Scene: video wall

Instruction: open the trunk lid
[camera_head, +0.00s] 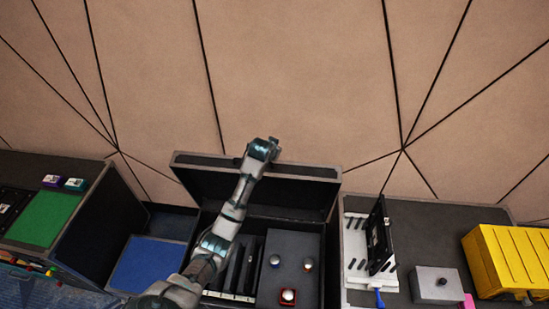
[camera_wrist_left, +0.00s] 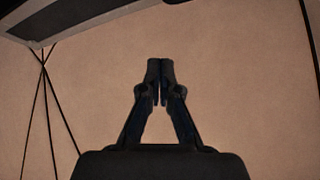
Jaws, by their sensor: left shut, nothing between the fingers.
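The trunk (camera_head: 335,240) is a dark grey box in the middle of the head view. Its lid (camera_head: 300,190) stands raised at the back, inner face toward me, so the inside shows. My left arm reaches up across the trunk, and the left gripper (camera_head: 268,146) is at the lid's top edge. In the left wrist view the left gripper (camera_wrist_left: 160,68) has its fingertips together with nothing between them. A dark edge with a grey rim, probably the lid (camera_wrist_left: 75,22), crosses the upper left there. Whether the gripper touches the lid is unclear. My right gripper is out of view.
Inside the trunk are dark upright slats and a panel with knobs (camera_head: 288,296). Left stands a dark box with a green panel (camera_head: 43,219), beside a blue panel (camera_head: 148,264). Right is a table with a white rack (camera_head: 355,250) and a yellow case (camera_head: 510,262). A tan wall (camera_head: 300,80) stands behind.

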